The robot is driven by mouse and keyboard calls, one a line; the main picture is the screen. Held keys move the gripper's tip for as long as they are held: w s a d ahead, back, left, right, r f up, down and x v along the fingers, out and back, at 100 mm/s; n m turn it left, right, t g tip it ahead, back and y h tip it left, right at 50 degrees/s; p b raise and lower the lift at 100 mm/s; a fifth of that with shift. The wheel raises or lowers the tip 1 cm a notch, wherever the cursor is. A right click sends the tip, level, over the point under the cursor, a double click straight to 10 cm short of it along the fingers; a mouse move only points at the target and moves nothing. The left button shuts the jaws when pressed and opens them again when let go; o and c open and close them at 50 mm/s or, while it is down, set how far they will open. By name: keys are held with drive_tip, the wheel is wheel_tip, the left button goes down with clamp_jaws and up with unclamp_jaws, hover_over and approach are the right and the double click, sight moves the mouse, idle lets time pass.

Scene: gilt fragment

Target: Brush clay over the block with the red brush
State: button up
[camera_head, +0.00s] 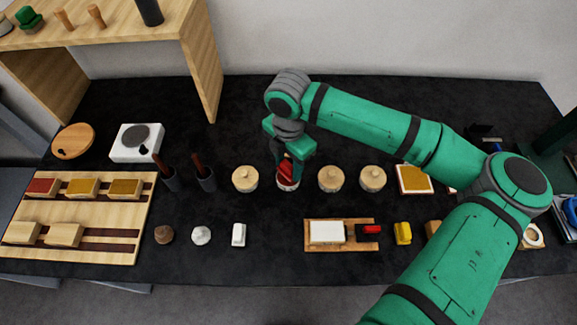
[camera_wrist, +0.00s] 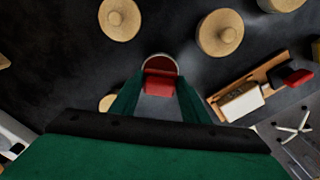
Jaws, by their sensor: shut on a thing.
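My gripper (camera_head: 289,158) points down over an open pale pot (camera_head: 288,185) in the middle of the table. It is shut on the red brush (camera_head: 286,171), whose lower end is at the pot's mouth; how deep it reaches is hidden. In the wrist view the red brush (camera_wrist: 160,84) lies between my fingers, with the pot's rim (camera_wrist: 161,57) curving around it. The white block (camera_head: 326,232) rests on a wooden board (camera_head: 342,248) nearer the front, to the right of the pot; it also shows in the wrist view (camera_wrist: 242,101).
Lidded pots stand left (camera_head: 245,179) and right (camera_head: 331,179) of the open pot, close by. A red-and-black item (camera_head: 371,229) lies beside the block. Dark cups (camera_head: 205,181) with sticks, a wooden rack (camera_head: 120,245) and a scale (camera_head: 137,143) are at left. Dark table shows between the rows.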

sight(289, 164)
drive_tip(key=shift+r, duration=2.65)
